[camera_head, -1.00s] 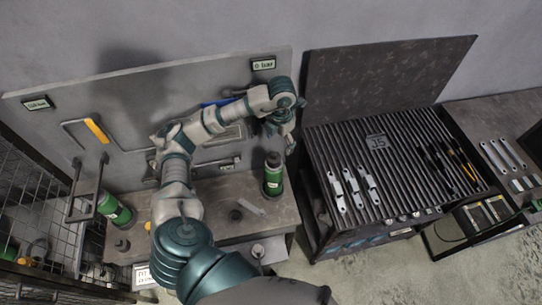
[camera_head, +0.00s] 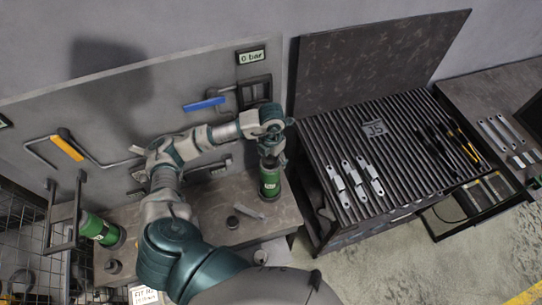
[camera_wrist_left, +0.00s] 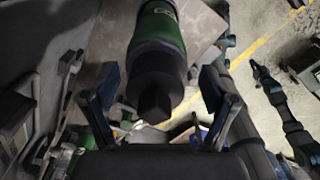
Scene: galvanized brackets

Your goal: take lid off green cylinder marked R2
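A green cylinder (camera_head: 270,182) stands upright near the right end of the bench; its label is too small to read. My left gripper (camera_head: 270,151) is over its top and hides the lid in the head view. In the left wrist view, the green cylinder (camera_wrist_left: 160,28) and its dark lid (camera_wrist_left: 156,82) show between the two spread fingers of my left gripper (camera_wrist_left: 158,92). A gap shows on each side of the lid. My right gripper is not in view.
The bench (camera_head: 205,200) holds a small dark round part (camera_head: 232,222). Behind it is a panel with a blue-handled valve (camera_head: 204,104), a yellow-handled valve (camera_head: 67,146) and a "0 bar" display (camera_head: 251,57). A ribbed table (camera_head: 400,150) with metal brackets stands to the right.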

